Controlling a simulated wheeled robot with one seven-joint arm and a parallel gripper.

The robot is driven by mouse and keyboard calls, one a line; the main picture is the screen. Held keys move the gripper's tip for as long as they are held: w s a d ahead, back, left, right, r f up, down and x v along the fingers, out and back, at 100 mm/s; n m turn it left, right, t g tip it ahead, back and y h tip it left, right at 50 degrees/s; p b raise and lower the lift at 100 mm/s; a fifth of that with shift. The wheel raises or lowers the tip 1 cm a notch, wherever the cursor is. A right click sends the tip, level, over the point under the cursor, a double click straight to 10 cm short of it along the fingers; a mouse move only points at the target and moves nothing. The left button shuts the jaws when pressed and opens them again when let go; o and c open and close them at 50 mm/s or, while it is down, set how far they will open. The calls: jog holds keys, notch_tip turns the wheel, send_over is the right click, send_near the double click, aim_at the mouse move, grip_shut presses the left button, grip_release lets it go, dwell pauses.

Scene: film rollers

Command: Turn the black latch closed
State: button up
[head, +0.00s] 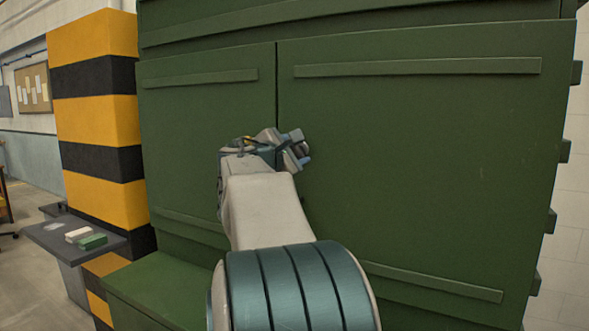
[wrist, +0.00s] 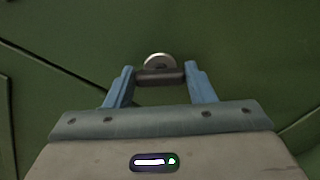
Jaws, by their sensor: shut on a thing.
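The black latch (wrist: 160,77) shows in the wrist view as a short dark bar in front of a round metal disc (wrist: 159,60) on the green panel. My gripper (wrist: 159,80) has its two blue fingers at either end of the bar, and it is shut on the latch. The bar lies nearly level across the wrist picture. In the head view, my gripper (head: 300,150) is up against the green cabinet (head: 430,170), just right of the seam between its two panels. My arm and gripper hide the latch there.
A yellow and black striped pillar (head: 100,120) stands to the left of the cabinet. A small grey shelf (head: 70,242) beside it holds a green box (head: 93,241) and a pale one. A green ledge (head: 160,290) juts out at the cabinet's lower left. Raised strips cross the panels.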

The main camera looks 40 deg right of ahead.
jog(key=m+b, duration=0.5)
jog(key=shift+f, duration=0.25)
jog(key=shift+r+m+b, duration=0.1)
jog(key=shift+m+b, duration=0.8)
jog(key=shift+m, duration=0.1)
jog(key=o, duration=1)
jog(key=b+v, duration=0.1)
jog(key=v, duration=1.3)
jog(key=shift+d+r, duration=0.1)
